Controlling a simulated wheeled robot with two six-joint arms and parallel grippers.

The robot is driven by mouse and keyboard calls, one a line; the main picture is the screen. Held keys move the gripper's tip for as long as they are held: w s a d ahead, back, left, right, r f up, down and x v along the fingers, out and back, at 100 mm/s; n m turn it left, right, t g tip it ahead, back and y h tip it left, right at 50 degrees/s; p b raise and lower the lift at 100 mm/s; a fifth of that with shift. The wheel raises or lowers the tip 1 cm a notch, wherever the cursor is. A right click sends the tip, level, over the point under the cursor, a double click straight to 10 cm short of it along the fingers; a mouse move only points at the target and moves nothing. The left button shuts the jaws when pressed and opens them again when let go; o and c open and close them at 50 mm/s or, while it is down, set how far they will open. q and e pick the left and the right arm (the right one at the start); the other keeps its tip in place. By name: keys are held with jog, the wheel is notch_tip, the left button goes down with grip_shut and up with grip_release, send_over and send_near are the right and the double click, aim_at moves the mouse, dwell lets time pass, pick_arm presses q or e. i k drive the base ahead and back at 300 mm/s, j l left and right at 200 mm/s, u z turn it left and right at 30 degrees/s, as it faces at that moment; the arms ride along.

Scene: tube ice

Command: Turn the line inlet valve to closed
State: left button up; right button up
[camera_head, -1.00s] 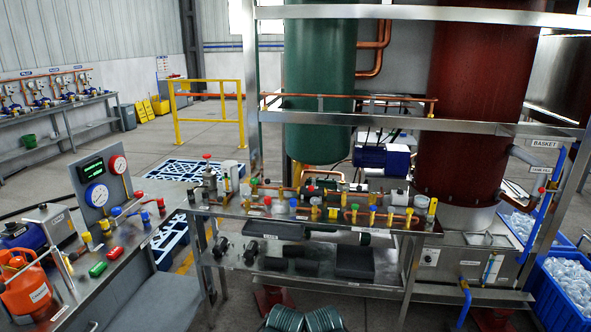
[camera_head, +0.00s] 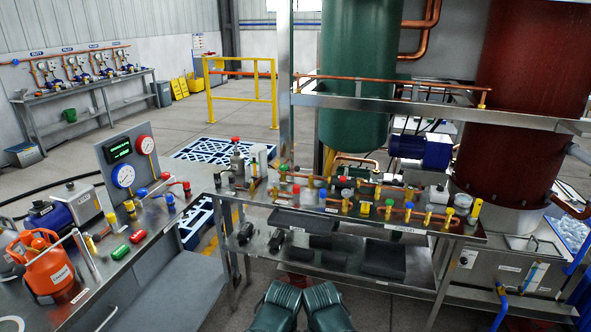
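A steel bench (camera_head: 455,235) in the middle carries copper pipework with several small valves and fittings with coloured caps. Among them are a green cap (camera_head: 283,168), a blue cap (camera_head: 322,193) and a yellow cap (camera_head: 365,208). The labels are too small to read, so I cannot tell which valve is the line inlet valve or how its handle stands. More red and blue fittings, including a red one (camera_head: 187,185), sit on the left bench (camera_head: 150,238).
A gauge panel (camera_head: 112,155) and an orange cylinder (camera_head: 48,275) stand on the left bench. A green tank (camera_head: 355,80) and a dark red tank (camera_head: 515,110) rise behind the middle bench. A yellow rail (camera_head: 210,95) stands farther back. Open floor lies between the benches.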

aim_at(297, 168)
jog(key=i+l+u, duration=0.1)
jog(key=i+l, duration=0.95)
jog(key=l, duration=0.2)
jog(key=u, duration=0.05)
